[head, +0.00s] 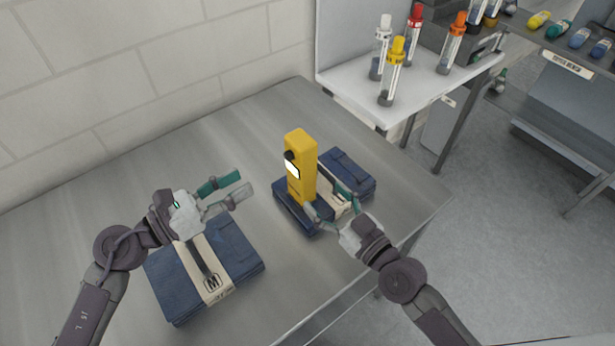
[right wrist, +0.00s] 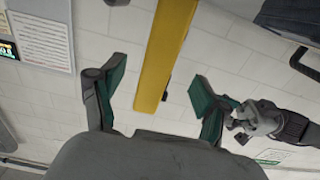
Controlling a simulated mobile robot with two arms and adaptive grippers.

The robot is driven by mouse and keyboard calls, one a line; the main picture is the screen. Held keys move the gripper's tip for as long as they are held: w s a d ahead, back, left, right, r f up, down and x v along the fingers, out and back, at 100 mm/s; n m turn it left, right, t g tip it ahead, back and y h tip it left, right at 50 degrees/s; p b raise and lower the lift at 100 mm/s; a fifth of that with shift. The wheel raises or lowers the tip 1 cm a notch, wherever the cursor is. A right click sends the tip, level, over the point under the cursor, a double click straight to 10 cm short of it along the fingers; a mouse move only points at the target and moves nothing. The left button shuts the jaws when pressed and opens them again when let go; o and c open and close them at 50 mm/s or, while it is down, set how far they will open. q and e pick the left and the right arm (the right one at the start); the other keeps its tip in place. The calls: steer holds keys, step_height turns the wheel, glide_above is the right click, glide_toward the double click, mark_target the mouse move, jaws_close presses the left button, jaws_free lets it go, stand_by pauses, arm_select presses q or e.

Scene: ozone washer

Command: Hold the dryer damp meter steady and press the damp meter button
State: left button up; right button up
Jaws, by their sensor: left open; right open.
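The yellow damp meter (head: 301,150) stands upright at the folded jeans on the metal table in the head view. A white display (head: 292,170) and a dark round part (head: 290,156), perhaps the button, are on its left-facing side. My right gripper (head: 323,198) is open at the meter's lower part. In the right wrist view the meter (right wrist: 165,60) shows between the spread fingers, with gaps to both. My left gripper (head: 246,183) is open and empty, left of the meter and apart from it. The meter's foot is partly hidden.
Folded jeans (head: 350,176) with a pale band lie around the meter's foot. Another banded jeans stack (head: 175,285) lies under my left arm. A white side table (head: 435,88) with several capped bottles stands at the back right. The metal table (head: 110,185) is clear at the far left.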

mark_target(310, 183)
steer(key=x, duration=0.9)
steer(key=shift+s, duration=0.1)
steer(key=shift+c, duration=0.3)
steer(key=c, duration=1.3)
arm_select(q)
jaws_close()
arm_select(e)
jaws_close()
